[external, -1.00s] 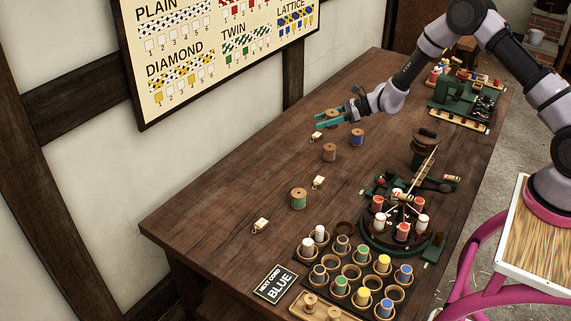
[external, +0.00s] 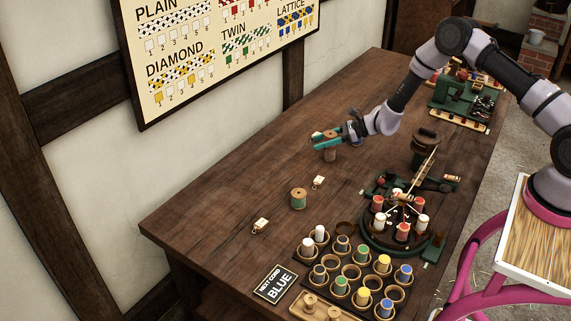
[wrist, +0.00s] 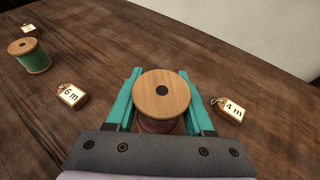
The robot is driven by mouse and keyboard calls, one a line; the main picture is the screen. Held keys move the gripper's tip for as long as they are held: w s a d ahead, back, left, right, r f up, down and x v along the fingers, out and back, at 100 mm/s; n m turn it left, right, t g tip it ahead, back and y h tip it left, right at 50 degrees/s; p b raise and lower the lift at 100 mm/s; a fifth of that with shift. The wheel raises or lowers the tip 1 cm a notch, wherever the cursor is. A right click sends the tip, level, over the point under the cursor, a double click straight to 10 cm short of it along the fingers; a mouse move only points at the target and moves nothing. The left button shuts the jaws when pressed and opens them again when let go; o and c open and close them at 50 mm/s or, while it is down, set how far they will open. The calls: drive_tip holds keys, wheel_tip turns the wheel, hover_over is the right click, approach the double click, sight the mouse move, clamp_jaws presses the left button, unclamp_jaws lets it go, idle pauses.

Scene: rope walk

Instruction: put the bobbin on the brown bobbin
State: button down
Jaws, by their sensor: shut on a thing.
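My gripper (external: 326,138) has teal fingers shut on a wooden bobbin, whose round pale top with a dark centre hole fills the middle of the wrist view (wrist: 162,92). Dark reddish-brown thread shows below that top. In the external view the held bobbin is mostly hidden by the fingers.
A green bobbin (external: 299,199) stands nearer on the bench, with small tags (external: 318,182) around. A rack of bobbins (external: 352,271) and a green braiding machine (external: 400,226) lie to the right.

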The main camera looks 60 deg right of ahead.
drive_tip(key=shift+c, duration=1)
unclamp_jaws()
drive_tip(key=shift+f, duration=0.1)
drive_tip(key=shift+s+d+r, duration=0.15)
drive_tip(key=shift+d+r, duration=0.05)
drive_tip(key=shift+r, duration=0.2)
drive_tip(key=v, duration=1.1)
drive_tip(key=s+a+r+n+g+y, duration=0.15)
drive_tip(key=s+a+r+n, duration=0.3)
drive_tip(key=r, duration=0.45)
drive_tip(key=s+a+r+n+g, duration=0.2)
drive_tip(key=s+a+r+n, duration=0.3)
drive_tip(key=r, duration=0.4)
drive_tip(key=s+a+r+n+g, duration=0.2)
drive_tip(key=s+a+r+n, duration=0.15)
drive_tip(key=a+r, duration=0.4)
drive_tip(key=s+d+r+n+h, duration=0.1)
drive_tip(key=s+r+n+h, duration=0.2)
drive_tip(key=s, duration=1)
drive_tip(key=s+d+r+n+t+h, duration=0.1)
drive_tip(key=s+r+n+h, duration=0.3)
drive_tip(key=s+r+n, duration=0.5)
drive_tip(key=s+r, duration=0.2)
drive_tip(key=s, duration=0.3)
drive_tip(key=shift+d+r, duration=0.2)
drive_tip(key=shift+r, duration=0.15)
